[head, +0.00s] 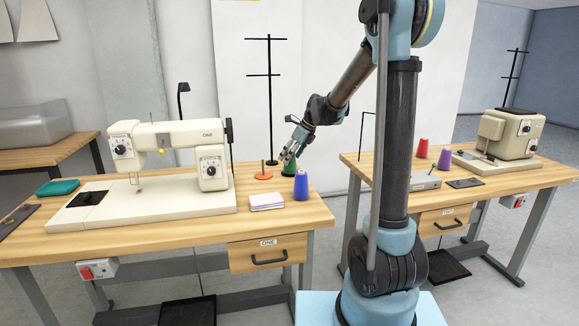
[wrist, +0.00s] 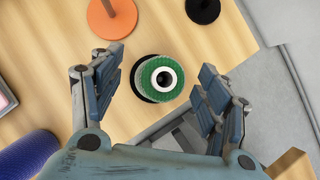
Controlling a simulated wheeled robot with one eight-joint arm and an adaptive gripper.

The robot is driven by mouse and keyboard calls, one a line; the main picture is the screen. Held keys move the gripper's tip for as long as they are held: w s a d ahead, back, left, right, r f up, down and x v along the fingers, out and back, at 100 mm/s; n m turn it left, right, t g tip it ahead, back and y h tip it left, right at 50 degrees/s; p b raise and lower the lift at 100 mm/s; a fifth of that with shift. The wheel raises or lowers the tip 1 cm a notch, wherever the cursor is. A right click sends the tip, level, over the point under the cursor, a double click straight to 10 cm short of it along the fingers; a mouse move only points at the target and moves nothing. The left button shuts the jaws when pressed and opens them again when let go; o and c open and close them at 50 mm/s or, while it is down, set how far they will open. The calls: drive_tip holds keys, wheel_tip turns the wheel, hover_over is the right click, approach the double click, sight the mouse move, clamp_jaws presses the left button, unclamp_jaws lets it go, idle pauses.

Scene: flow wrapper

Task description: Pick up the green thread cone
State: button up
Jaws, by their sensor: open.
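The green thread cone (head: 289,168) stands upright near the right end of the left sewing table, partly hidden behind my gripper in the head view. In the wrist view the green thread cone (wrist: 158,79) is seen from above, with its white top and dark hole. It stands on a dark base close to the table's edge. My gripper (head: 289,155) is open above it. In the wrist view the fingers of my gripper (wrist: 158,85) spread on either side of the cone, apart from it.
A blue-purple cone (head: 301,185) stands in front of the green one. An orange disc with a peg (head: 263,175) lies to its left. A pink-white stack (head: 267,201) and a cream sewing machine (head: 170,150) share the table. A black stand (head: 271,110) rises behind.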

drive_tip(key=shift+x, duration=2.5)
drive_tip(key=c, duration=1.2)
